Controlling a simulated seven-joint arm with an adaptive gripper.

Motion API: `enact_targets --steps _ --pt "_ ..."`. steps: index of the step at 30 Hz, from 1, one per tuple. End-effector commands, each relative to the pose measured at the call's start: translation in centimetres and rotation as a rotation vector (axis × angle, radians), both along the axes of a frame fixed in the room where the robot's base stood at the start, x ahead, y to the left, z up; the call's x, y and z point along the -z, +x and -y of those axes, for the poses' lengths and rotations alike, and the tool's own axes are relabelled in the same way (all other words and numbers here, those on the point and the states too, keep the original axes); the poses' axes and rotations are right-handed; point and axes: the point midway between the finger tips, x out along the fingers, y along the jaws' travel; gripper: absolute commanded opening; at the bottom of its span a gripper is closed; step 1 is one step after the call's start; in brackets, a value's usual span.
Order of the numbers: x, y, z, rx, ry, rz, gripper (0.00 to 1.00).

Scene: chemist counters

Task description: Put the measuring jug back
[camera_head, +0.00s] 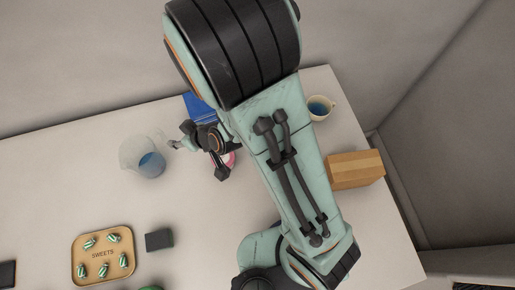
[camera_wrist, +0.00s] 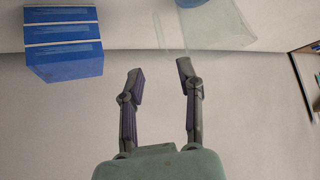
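The measuring jug (camera_head: 132,150) is a clear vessel holding blue contents. It stands on the counter at the left of my gripper (camera_head: 196,156) in the head view. In the wrist view the clear jug (camera_wrist: 205,22) is at the top, partly cut off by the frame, with what looks like its handle toward the left. My gripper (camera_wrist: 161,66) is open there, with nothing between its two fingers. The right fingertip appears close below the jug; I cannot tell whether they touch. My arm hides part of the counter.
Blue boxes (camera_head: 198,104) (camera_wrist: 64,44) stand near my gripper. A small cup (camera_head: 322,100) with blue contents and a cardboard box (camera_head: 355,170) are at the right. A sweets tray (camera_head: 78,268) and a dark block (camera_head: 159,240) lie at the front left. The counter's left middle is clear.

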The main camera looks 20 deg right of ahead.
Motion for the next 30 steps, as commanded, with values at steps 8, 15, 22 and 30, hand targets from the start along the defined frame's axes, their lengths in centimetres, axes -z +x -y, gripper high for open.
enact_targets --steps 8,15,22,30 --pt "-4.8 -2.8 4.7 0.068 -0.063 -0.224 0.35" --pt "-10.0 -11.1 13.6 0.337 -0.244 -0.551 0.35" --pt "-12.3 -16.9 17.0 0.531 -0.323 -0.720 0.35" --pt "-12.5 -17.4 17.1 0.545 -0.329 -0.739 0.35"
